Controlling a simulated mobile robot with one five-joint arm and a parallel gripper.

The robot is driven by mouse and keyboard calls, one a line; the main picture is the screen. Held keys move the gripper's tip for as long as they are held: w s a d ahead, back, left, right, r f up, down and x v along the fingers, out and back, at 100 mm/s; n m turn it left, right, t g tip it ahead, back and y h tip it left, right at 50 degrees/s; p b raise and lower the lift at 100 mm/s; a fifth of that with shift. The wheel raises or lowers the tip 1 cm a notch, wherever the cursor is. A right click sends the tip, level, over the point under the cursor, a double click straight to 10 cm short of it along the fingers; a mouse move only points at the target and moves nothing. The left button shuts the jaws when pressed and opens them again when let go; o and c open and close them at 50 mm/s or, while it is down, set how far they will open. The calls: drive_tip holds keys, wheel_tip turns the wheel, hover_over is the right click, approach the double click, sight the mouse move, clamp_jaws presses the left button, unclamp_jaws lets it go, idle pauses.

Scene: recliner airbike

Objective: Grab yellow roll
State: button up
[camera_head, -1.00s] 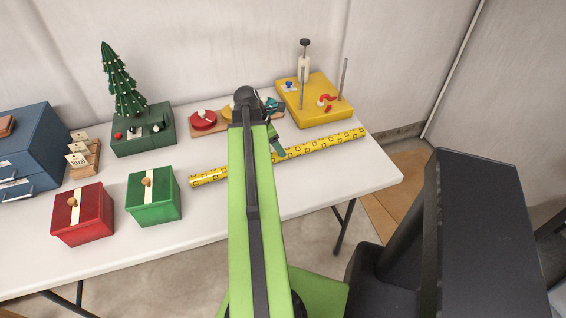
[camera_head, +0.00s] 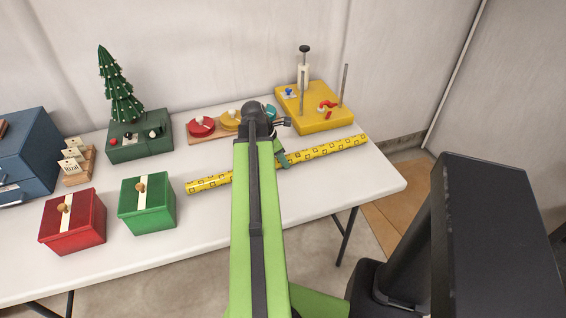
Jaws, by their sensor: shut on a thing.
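The yellow roll (camera_head: 325,150) is a long thin tube with dark square marks, lying slantwise over the front right part of the white table. Its left end shows left of my green arm, and its right end points to the back right. My gripper (camera_head: 281,154) is at the roll's middle, shut on it. My arm hides part of the roll and of the gripper. I cannot tell whether the roll is lifted off the table.
A yellow box (camera_head: 318,112) with upright rods stands behind the roll. A board with coloured discs (camera_head: 201,126) lies behind my arm. A green box (camera_head: 147,207), a red box (camera_head: 73,222) and a small tree (camera_head: 119,88) stand left. The table's (camera_head: 375,181) right front is clear.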

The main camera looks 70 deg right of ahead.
clamp_jaws()
wheel_tip(320, 180, up, 10)
drive_tip(key=p, duration=1)
